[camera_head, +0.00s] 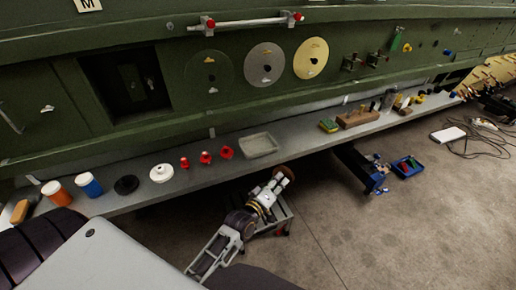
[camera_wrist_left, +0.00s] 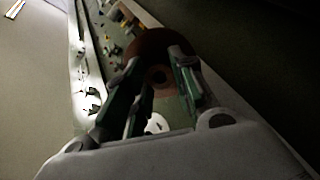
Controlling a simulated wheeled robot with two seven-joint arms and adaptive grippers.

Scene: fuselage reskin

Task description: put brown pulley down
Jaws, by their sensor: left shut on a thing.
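My left gripper (camera_head: 278,181) is in front of the long grey ledge, near the middle of the head view. It is shut on the brown pulley (camera_head: 286,171), of which only a small brown part shows there. In the left wrist view the pulley (camera_wrist_left: 150,43) is a dark reddish-brown disc with a hole, between the two fingers of the left gripper (camera_wrist_left: 152,65). The fingers hide part of it and the picture is dark. The pulley looks held clear of the ledge. My right gripper is not in view.
On the ledge (camera_head: 225,172) stand a shallow grey tray (camera_head: 259,145), red pieces (camera_head: 206,157), a white disc (camera_head: 161,173), a black disc (camera_head: 126,185) and a wooden block (camera_head: 358,118). Bare ledge lies right of the tray. A blue bin (camera_head: 407,167) is on the floor.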

